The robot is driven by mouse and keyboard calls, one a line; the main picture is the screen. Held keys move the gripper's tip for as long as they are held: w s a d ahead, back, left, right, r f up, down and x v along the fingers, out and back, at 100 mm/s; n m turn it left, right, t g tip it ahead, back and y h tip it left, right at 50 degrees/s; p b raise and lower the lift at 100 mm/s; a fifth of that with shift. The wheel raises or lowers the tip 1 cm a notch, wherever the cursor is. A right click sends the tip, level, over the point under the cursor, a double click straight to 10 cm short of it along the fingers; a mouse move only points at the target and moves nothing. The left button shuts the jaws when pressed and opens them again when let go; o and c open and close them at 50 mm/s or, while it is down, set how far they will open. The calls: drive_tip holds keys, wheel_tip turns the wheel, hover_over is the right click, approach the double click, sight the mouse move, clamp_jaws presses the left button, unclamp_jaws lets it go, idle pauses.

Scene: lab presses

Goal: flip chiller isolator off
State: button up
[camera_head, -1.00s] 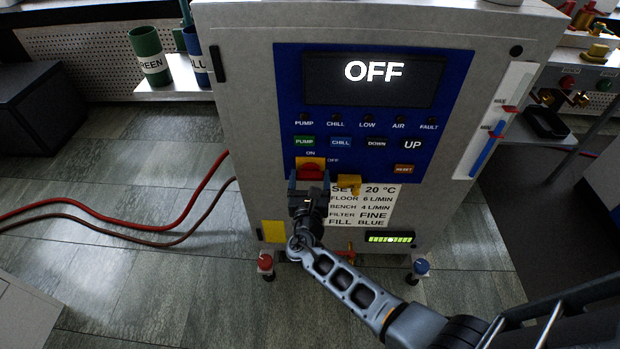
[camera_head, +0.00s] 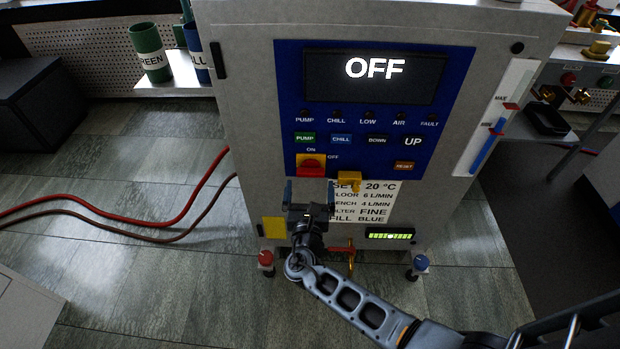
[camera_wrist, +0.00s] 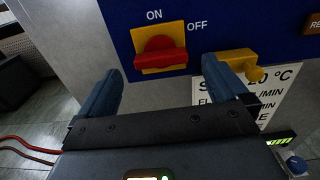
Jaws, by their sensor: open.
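The chiller (camera_head: 235,130) is a grey cabinet with a blue panel, and its display reads OFF. The isolator (camera_head: 311,166) is a red rotary handle on a yellow plate, marked ON above and OFF to the right. In the wrist view the red handle (camera_wrist: 160,58) lies roughly horizontal, its right end toward OFF. A yellow hasp-like piece (camera_head: 349,181) sits right of it. My gripper (camera_head: 309,192) is open and empty, just below the isolator and apart from it. In the wrist view its two fingers (camera_wrist: 166,95) stand wide, with the handle beyond them.
A white settings label (camera_head: 375,203) is right of my gripper. A red tap (camera_head: 341,249) is low on the cabinet front. Red and brown hoses (camera_head: 100,203) run across the floor at left. A shelf with green and blue cylinders (camera_head: 150,54) stands behind.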

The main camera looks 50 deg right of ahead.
drive_tip(key=shift+v, duration=1.3)
